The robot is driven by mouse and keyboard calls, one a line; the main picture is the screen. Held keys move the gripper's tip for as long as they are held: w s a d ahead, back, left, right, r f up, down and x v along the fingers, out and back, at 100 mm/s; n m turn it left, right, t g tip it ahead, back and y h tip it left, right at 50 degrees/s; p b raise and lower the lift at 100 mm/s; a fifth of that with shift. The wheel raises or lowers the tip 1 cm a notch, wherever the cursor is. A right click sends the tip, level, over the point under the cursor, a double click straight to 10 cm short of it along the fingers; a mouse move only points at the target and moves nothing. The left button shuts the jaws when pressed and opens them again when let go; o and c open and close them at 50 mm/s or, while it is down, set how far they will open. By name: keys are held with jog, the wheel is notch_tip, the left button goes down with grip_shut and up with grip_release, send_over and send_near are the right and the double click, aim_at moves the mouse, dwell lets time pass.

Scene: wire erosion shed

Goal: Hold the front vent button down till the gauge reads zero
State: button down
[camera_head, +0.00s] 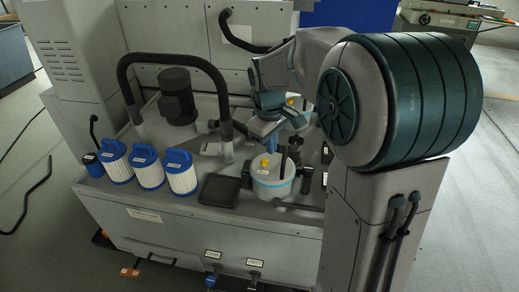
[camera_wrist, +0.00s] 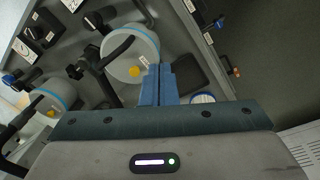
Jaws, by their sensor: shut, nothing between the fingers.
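The front canister (camera_head: 272,189) is pale grey with a blue band, and its yellow vent button (camera_head: 265,163) stands on the lid. In the wrist view the canister (camera_wrist: 118,50) and button (camera_wrist: 134,71) lie just left of my fingertips. My gripper (camera_head: 270,147) points down above and behind the button in the head view. Its blue fingers (camera_wrist: 158,68) are shut together and empty. They appear apart from the button, though the height gap is hard to judge. A dark fitting (camera_head: 295,145) beside the lid may be the gauge; no reading is legible.
A second canister (camera_wrist: 52,92) with a yellow button (camera_wrist: 52,113) stands behind the front one. Black pipes and handles crowd both. A black tray (camera_head: 219,190) and several blue-capped white filters (camera_head: 149,168) sit to the left. A large black hose (camera_head: 180,60) arches behind.

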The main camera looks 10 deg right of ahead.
jog(key=w+f+n, duration=0.4)
jog(key=w+f, duration=0.1)
jog(key=w, duration=0.5)
jog(key=n+g, duration=0.1)
jog(key=n, duration=0.1)
send_near(263, 160)
jog(key=shift+w+a+r+p, duration=0.15)
jog(key=shift+r+p, duration=0.1)
jog(key=shift+p, duration=0.15)
jog(key=f+b, duration=0.6)
jog(key=f, duration=0.1)
jog(key=shift+s+d, duration=0.25)
jog(key=shift+d, duration=0.1)
